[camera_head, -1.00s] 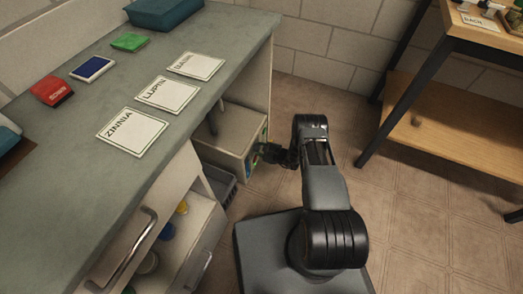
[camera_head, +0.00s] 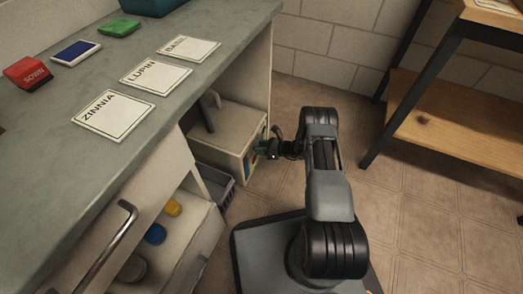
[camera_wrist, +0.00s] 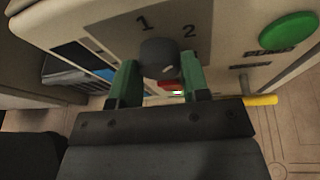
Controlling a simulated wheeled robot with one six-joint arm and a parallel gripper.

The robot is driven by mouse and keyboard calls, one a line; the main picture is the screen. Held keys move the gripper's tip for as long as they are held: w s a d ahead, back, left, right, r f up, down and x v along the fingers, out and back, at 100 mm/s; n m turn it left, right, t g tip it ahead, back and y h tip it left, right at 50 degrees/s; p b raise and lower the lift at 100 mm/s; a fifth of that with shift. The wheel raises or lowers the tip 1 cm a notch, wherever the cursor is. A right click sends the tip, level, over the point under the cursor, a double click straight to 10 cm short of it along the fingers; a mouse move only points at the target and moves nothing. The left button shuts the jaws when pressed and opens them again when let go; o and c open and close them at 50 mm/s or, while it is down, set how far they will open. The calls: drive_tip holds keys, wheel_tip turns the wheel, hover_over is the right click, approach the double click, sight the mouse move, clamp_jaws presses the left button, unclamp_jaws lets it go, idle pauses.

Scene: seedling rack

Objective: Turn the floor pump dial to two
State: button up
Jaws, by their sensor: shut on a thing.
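The floor pump (camera_head: 222,146) is a pale box on the floor under the bench, with a handle on top. Its front panel (camera_wrist: 222,22) fills the top of the wrist view. A dark round dial (camera_wrist: 158,56) sits on it, with a "1" at its upper left and a "2" at its upper right. My gripper (camera_wrist: 159,72) has its green fingers on either side of the dial, shut on it. Which number the dial points to is unclear. In the head view my gripper (camera_head: 271,149) is at the pump's right face, with the dial hidden.
A green round button (camera_wrist: 288,32) and a yellow-tipped lever (camera_wrist: 260,100) are right of the dial. The bench (camera_head: 205,82) overhangs the pump, with an open drawer at front. A shelf table (camera_head: 452,125) stands at right. Tiled floor between is clear.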

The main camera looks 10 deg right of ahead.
drive_tip(key=shift+s+a+f+m+b, duration=0.1)
drive_tip(key=shift+f+m+b, duration=0.05)
drive_tip(key=shift+m+b, duration=0.3)
idle(0.4)
drive_tip(key=o, duration=0.9)
drive_tip(key=p+v, duration=0.4)
drive_tip(key=v, duration=1)
drive_tip(key=shift+w+f+p, duration=0.1)
drive_tip(key=shift+w+p, duration=0.15)
drive_tip(key=shift+p, duration=0.15)
